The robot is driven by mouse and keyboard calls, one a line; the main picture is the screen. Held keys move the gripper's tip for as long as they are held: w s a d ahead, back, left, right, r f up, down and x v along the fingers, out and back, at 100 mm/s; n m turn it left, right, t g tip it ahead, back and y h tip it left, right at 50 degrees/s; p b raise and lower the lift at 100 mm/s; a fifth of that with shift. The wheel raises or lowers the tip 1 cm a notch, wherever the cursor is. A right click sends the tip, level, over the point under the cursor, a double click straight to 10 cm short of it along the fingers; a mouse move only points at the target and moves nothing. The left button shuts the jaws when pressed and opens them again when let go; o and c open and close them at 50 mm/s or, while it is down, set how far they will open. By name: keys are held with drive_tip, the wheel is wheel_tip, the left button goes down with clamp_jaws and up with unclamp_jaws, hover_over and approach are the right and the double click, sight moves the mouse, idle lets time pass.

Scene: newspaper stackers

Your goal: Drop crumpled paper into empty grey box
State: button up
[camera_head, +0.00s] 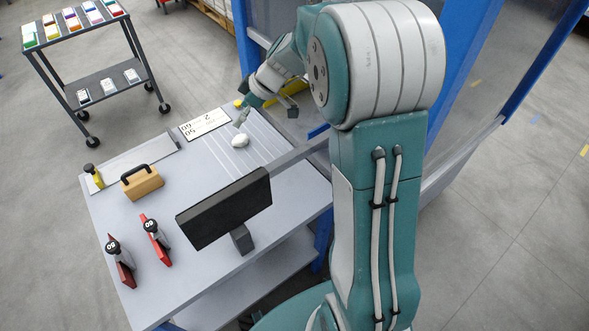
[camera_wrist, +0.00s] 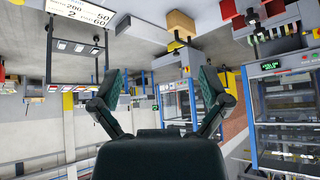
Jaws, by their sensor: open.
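The crumpled paper (camera_head: 240,141) is a small white lump on the grey table, near its far right side in the head view. My gripper (camera_head: 266,112) is above and beyond the paper, apart from it, with its fingers spread. In the wrist view my gripper (camera_wrist: 160,92) shows two dark fingers wide apart with nothing between them. I do not see the paper in the wrist view. I cannot make out an empty grey box in either view.
The grey table (camera_head: 195,215) holds a wooden block with a black handle (camera_head: 141,182), two red-based tools (camera_head: 155,240), a printed sign (camera_head: 205,124) and a dark monitor (camera_head: 225,210). Blue posts (camera_head: 243,40) stand close to my arm. A wheeled cart (camera_head: 95,78) is at the upper left.

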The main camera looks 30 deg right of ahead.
drive_tip(key=s+r+m+t+h, duration=0.1)
drive_tip(key=s+r+m+h, duration=0.2)
drive_tip(key=s, duration=1.1)
drive_tip(key=s+r+m+t+h, duration=0.1)
drive_tip(key=s+r+m+h, duration=0.2)
drive_tip(key=s, duration=1.1)
wheel_tip(320, 180, up, 4)
drive_tip(key=m, duration=0.4)
drive_tip(key=shift+m, duration=0.4)
drive_tip(key=shift+o, duration=0.3)
drive_tip(key=shift+s+d+f, duration=0.15)
drive_tip(key=shift+s+d, duration=0.05)
drive_tip(key=shift+s, duration=0.05)
drive_tip(key=n+g, duration=0.1)
hover_over(240, 138)
drive_tip(key=s, duration=0.4)
wheel_tip(240, 138, down, 24)
drive_tip(key=x, duration=1.1)
